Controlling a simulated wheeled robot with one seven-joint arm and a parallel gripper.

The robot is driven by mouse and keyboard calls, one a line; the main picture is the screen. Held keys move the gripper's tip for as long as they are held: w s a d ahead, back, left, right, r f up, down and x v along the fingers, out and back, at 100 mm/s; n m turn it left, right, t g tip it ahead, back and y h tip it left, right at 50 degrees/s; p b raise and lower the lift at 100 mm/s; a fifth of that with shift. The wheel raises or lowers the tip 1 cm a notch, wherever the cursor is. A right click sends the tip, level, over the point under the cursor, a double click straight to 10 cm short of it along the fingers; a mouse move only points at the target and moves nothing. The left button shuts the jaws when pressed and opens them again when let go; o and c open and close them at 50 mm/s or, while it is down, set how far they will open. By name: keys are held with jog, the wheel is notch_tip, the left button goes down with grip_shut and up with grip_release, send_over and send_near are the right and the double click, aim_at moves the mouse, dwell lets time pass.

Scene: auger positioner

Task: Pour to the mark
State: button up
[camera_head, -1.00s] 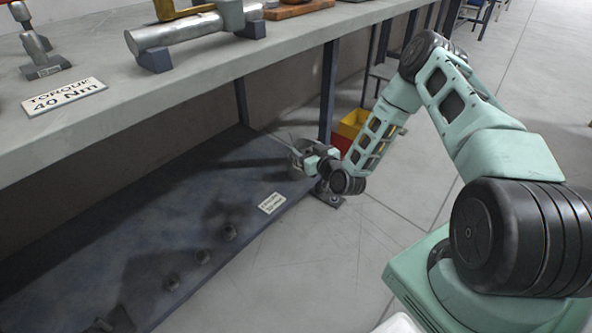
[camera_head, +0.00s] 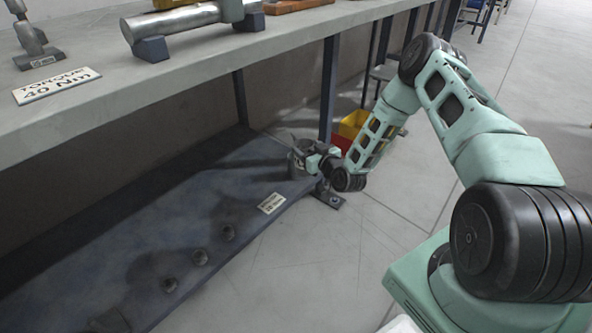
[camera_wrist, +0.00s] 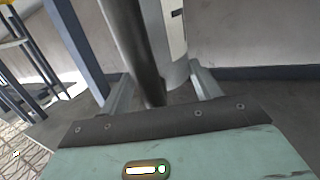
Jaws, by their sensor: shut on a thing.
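My gripper (camera_head: 314,161) is low at the far right end of the dark lower shelf (camera_head: 120,245), reaching in from the right. It is shut on a grey metal vessel (camera_head: 297,163), small and partly hidden by the gripper in the head view. In the wrist view, my gripper's fingers (camera_wrist: 160,92) stand on either side of a dark round bar (camera_wrist: 130,40), with a pale metal cylinder wall (camera_wrist: 172,40) right behind it. The bar looks like the vessel's handle. I cannot see inside the vessel, nor any mark or liquid.
A small label (camera_head: 271,203) and several short round pieces (camera_head: 200,257) lie along the lower shelf's front edge. A bench top (camera_head: 120,100) overhangs it. A blue post (camera_head: 329,90) and yellow bin (camera_head: 352,122) stand behind my gripper.

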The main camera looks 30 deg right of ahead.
jog(key=w+d+f+b, duration=0.4)
jog(key=f+b, duration=0.1)
jog(key=b, duration=0.1)
jog(key=shift+w+d+f, duration=0.3)
jog(key=shift+w+f, duration=0.05)
jog(key=shift+f, duration=0.05)
dwell(1.4)
jog(key=shift+w+a+r+n+g+p, duration=0.1)
jog(key=shift+w+r+n+g+p, duration=0.1)
jog(key=shift+r+g+p, duration=0.85)
jog(key=shift+w+r+n+g+p, duration=0.1)
jog(key=shift+r+n+g+p, duration=0.2)
jog(key=shift+p, duration=1.35)
dwell(2.9)
